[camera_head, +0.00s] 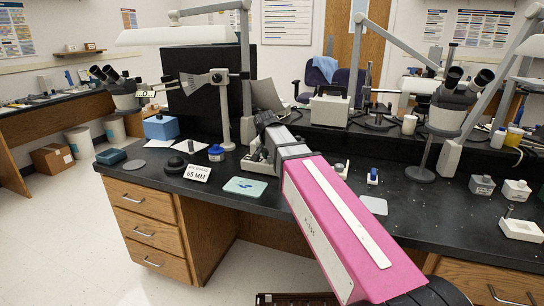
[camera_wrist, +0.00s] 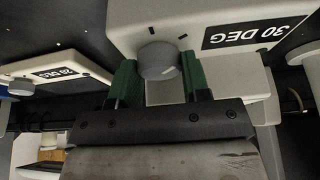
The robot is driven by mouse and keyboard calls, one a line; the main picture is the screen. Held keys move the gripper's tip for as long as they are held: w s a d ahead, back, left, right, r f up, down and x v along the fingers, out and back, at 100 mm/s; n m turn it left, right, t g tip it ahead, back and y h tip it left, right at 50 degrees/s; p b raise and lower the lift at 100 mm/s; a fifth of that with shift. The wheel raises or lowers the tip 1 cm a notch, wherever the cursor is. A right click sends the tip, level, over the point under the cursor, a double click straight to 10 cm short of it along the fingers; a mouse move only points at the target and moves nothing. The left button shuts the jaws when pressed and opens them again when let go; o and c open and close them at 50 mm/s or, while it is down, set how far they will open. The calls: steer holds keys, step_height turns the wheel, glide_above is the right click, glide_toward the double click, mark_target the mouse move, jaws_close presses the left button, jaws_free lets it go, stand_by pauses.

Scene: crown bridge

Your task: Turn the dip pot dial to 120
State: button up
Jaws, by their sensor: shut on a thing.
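In the wrist view a grey round dial (camera_wrist: 158,60) sits on a pale box (camera_wrist: 215,15) with a black label reading "30 DEG". I take this for the dip pot dial. Short dark tick marks show on the box beside the dial; the dial's setting cannot be read. My gripper (camera_wrist: 160,75) has green fingers, one on each side of the dial, shut on it. In the head view, my pink arm reaches to a pale device (camera_head: 258,160) on the black bench, and the dial and fingertips are hidden there.
Another pale box (camera_wrist: 60,70) with a label that seems to read "20 DEG" is left of my gripper in the wrist view.

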steer(key=shift+m+h, duration=0.3)
steer(key=shift+m, duration=0.7)
steer(key=o, duration=0.9)
steer(key=shift+o, duration=0.2)
steer(key=v, duration=1)
steer(key=shift+a+r, duration=0.15)
steer(key=shift+r, duration=0.25)
